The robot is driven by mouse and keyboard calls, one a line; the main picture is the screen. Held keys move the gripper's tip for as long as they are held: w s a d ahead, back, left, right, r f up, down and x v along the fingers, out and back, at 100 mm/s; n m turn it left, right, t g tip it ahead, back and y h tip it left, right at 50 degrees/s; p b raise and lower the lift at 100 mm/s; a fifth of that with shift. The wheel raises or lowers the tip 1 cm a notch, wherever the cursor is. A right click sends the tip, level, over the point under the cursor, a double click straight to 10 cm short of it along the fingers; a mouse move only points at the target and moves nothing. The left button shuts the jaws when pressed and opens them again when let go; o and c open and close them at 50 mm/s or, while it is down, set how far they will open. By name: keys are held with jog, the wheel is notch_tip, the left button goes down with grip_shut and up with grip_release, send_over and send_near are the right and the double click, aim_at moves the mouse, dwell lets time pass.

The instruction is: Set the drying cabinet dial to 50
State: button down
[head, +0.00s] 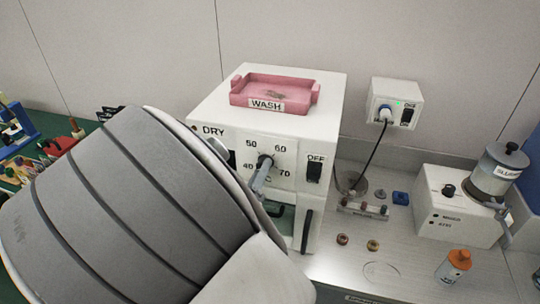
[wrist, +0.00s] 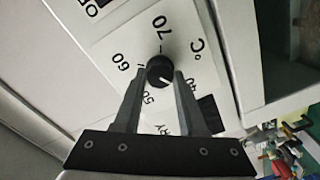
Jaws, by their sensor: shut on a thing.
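The drying cabinet (head: 335,110) is a white box with DRY on its front. Its dial (wrist: 158,68) is a round black knob on a white plate marked 40, 50, 60 and 70. In the wrist view a white pointer line on the knob points between 40 and 50, seemingly nearer 40. My gripper (wrist: 160,76) has one finger on each side of the knob and is shut on it. In the head view the dial (head: 264,161) shows just beyond my gripper (head: 261,176); its pointer is hard to read there.
A pink WASH tray (head: 270,83) sits on the cabinet. An OFF switch (head: 314,170) is right of the dial, with a dark door handle (head: 307,230) below. A wall socket (head: 396,103), a slurry unit (head: 455,210) and an orange-capped bottle (head: 453,266) stand farther right.

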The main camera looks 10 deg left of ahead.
jog(key=shift+m, duration=0.3)
jog(key=shift+m+b, duration=6.55)
jog(key=shift+m, duration=1.05)
jog(key=shift+c, duration=2.3)
grip_release()
jog(key=shift+s, duration=0.1)
